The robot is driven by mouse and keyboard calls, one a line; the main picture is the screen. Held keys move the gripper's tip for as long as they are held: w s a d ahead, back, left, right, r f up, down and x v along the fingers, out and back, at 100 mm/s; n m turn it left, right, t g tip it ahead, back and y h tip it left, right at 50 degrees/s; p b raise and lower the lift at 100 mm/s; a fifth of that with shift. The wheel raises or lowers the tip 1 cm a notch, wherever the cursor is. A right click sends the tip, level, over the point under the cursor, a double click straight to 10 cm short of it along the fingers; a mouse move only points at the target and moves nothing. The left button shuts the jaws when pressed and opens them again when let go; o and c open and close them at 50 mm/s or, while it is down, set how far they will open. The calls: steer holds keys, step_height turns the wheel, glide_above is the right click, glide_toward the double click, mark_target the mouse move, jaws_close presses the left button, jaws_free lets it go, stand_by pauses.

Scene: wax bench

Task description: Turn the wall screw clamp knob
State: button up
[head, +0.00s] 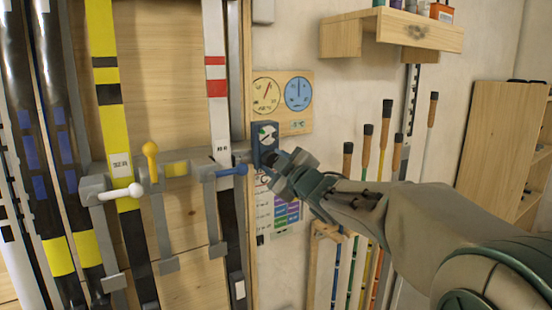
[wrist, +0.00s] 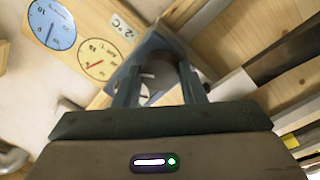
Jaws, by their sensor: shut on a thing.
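The wall screw clamp (head: 265,133) is a dark blue block with a pale marking on its face, mounted on the wall strip just below the two dials in the head view. Its knob (wrist: 158,66) is a dark round piece, seen between the fingers in the wrist view. My gripper (head: 277,159) is at the clamp's lower right, reaching in from the right. In the wrist view my gripper (wrist: 160,85) has its two fingers on either side of the knob, shut on it. The fingers hide most of the knob in the head view.
Left of the clamp, skis stand in a grey vise (head: 180,170) with a yellow, a white and a blue lever (head: 232,170). A dial board (head: 296,126) hangs just above. A wooden shelf (head: 340,38) is at the upper right. Several cork-handled poles (head: 366,150) stand behind my arm.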

steer(key=shift+m+p, duration=0.55)
steer(key=shift+m, duration=0.65)
steer(key=o, duration=1)
steer(key=shift+s, duration=0.1)
steer(key=b+v, duration=0.2)
steer(key=v, duration=1.1)
steer(key=shift+s+d, duration=0.25)
